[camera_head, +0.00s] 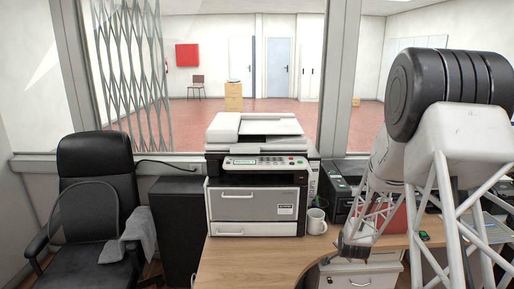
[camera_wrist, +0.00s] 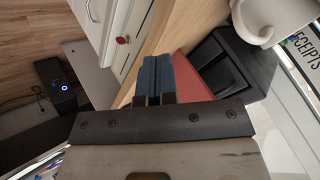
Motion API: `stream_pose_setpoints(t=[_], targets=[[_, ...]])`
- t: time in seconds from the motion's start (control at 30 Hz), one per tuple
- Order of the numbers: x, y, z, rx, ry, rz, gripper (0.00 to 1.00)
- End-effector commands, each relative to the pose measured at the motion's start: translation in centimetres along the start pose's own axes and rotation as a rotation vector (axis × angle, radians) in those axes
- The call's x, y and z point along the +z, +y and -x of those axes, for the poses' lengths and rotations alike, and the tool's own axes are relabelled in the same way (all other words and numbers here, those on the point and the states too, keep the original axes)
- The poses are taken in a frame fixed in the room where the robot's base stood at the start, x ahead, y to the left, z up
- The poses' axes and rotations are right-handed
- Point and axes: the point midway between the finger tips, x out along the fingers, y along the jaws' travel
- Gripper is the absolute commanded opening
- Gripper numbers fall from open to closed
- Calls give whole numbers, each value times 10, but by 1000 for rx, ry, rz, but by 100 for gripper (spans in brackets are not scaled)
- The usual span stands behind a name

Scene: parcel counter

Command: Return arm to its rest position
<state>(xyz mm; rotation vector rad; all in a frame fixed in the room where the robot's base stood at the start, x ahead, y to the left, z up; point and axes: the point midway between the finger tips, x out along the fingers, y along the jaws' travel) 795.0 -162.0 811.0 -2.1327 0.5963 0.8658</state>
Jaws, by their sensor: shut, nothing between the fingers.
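My arm, white and dark grey, comes in from the right in the head view and reaches down over the right part of the wooden desk (camera_head: 255,262). Its dark end, my gripper (camera_head: 352,247), is low near the desk's front edge, to the right of the white mug (camera_head: 316,221). In the wrist view the two blue-padded fingers of my gripper (camera_wrist: 153,78) lie side by side, shut and with nothing between them. Past the fingertips are the desk edge and white drawers (camera_wrist: 130,40). The arm hides part of the desk's right side.
A large printer (camera_head: 257,195) stands on the desk left of the mug. A dark device (camera_head: 342,190) and a red object (camera_head: 392,222) lie close to my arm. The red object also shows beside the fingers (camera_wrist: 193,80). A black chair (camera_head: 95,190) stands at left.

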Motion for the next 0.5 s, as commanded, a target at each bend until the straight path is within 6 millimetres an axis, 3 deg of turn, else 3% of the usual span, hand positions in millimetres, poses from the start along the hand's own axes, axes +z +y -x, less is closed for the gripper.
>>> stream_pose_setpoints(t=[0.5], targets=[[4,-40,143,49,-103,200,0]])
